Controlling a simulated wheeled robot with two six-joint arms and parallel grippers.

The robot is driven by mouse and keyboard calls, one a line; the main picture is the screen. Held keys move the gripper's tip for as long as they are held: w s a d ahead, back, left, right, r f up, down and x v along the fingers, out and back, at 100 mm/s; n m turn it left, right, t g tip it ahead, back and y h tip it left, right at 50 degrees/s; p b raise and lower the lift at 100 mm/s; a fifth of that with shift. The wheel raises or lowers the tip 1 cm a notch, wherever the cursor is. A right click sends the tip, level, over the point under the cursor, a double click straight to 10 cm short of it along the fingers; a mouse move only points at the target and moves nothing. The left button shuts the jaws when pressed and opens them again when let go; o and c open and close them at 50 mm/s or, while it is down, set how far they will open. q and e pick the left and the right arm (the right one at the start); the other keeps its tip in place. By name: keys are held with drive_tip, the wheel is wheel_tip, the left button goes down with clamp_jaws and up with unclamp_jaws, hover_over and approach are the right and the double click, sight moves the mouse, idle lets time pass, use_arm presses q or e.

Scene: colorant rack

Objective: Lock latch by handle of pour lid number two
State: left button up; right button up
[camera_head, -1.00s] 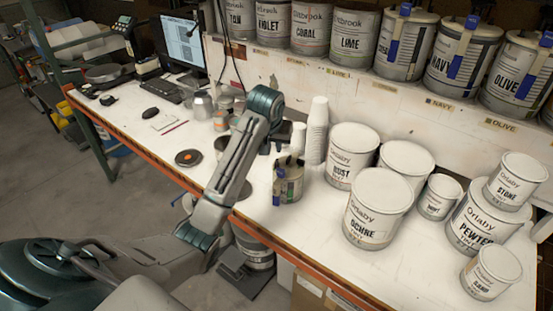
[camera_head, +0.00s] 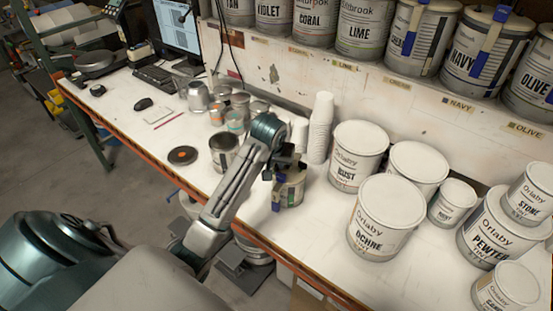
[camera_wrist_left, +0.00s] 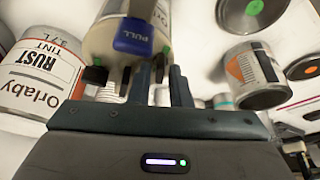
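A small can (camera_head: 290,190) with a pour lid and blue parts stands near the bench's front edge in the head view. My left gripper (camera_head: 287,161) is at its top, partly covering the lid and latch. In the left wrist view, the can (camera_wrist_left: 98,42) is close ahead, with a blue handle marked PULL (camera_wrist_left: 133,36). The left gripper's fingers (camera_wrist_left: 160,82) point toward the lid just below that handle, with a gap between them. Contact with the latch or handle is unclear, as dark parts overlap. Whether the latch is locked cannot be seen. My right gripper is not in view.
Tins labelled RUST (camera_head: 357,158) and OCHRE (camera_head: 382,218) stand to the right. A stack of white cups (camera_head: 321,128) is behind the can. An open tin (camera_head: 223,152) and a dark disc (camera_head: 183,156) are to the left. Lidded cans line the back shelf.

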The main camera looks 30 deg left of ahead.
use_arm(q)
drive_tip(key=shift+c, duration=0.7)
clamp_jaws()
drive_tip(key=shift+m, duration=0.6)
drive_tip(key=shift+o, duration=0.7)
unclamp_jaws()
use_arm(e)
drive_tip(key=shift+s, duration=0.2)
